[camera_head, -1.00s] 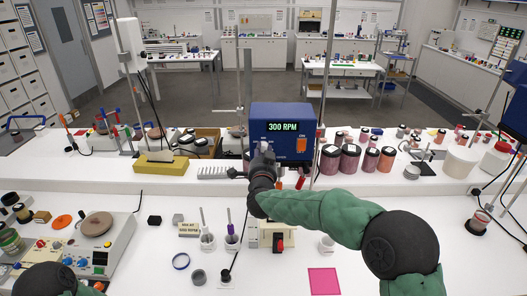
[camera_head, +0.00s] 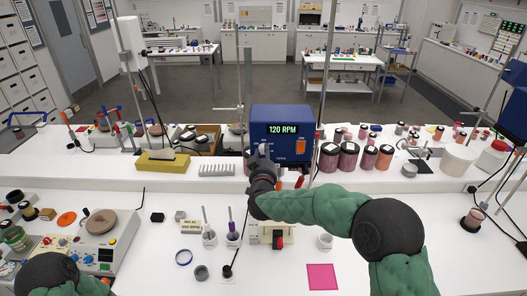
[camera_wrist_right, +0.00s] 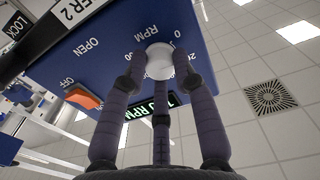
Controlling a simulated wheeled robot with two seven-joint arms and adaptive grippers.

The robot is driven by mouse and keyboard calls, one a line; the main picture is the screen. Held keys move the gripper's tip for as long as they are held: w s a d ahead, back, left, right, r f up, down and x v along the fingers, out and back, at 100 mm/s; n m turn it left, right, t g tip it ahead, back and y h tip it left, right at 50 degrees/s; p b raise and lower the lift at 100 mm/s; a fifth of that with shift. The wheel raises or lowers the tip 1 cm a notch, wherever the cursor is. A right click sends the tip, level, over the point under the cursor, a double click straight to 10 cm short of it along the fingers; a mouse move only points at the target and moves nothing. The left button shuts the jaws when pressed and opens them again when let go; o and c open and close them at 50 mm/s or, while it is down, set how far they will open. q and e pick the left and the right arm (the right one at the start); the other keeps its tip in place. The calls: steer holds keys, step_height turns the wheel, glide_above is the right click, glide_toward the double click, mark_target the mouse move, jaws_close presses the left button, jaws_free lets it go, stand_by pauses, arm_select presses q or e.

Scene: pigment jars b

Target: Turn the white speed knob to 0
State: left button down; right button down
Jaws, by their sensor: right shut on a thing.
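The blue stirrer motor box (camera_head: 284,113) stands at the back of the bench, and its display (camera_head: 288,128) reads 120 RPM. The white speed knob (camera_wrist_right: 160,61) is on its front panel, beside printed RPM marks including a 0. My right gripper (camera_head: 263,155) is at the lower left of that panel. In the right wrist view its dark fingers (camera_wrist_right: 160,72) are shut around the knob. The knob is mostly hidden by the gripper in the head view. My left arm shows only at the lower left edge; its gripper is out of view.
An orange switch (camera_head: 300,147) sits on the same panel, right of the gripper. Metal rods rise beside the box. Several dark-red jars (camera_head: 348,156) stand close on the right. A yellow box (camera_head: 163,163) and a grey rack (camera_head: 217,170) are to the left.

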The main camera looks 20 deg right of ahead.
steer(key=n, duration=0.1)
steer(key=n+p, duration=0.1)
steer(key=n, duration=0.1)
steer(key=n+p, duration=0.1)
steer(key=n, duration=0.1)
steer(key=shift+f, duration=0.3)
steer(key=shift+s+f+n+p, duration=0.1)
steer(key=shift+n+p, duration=0.4)
steer(key=shift+n, duration=0.6)
steer(key=shift+f, duration=0.1)
steer(key=c, duration=1)
jaws_free()
steer(key=shift+r, duration=0.2)
steer(key=shift+r, duration=0.15)
steer(key=shift+s+a, duration=0.15)
steer(key=shift+s, duration=0.15)
steer(key=v, duration=1.1)
steer(key=shift+s, duration=0.15)
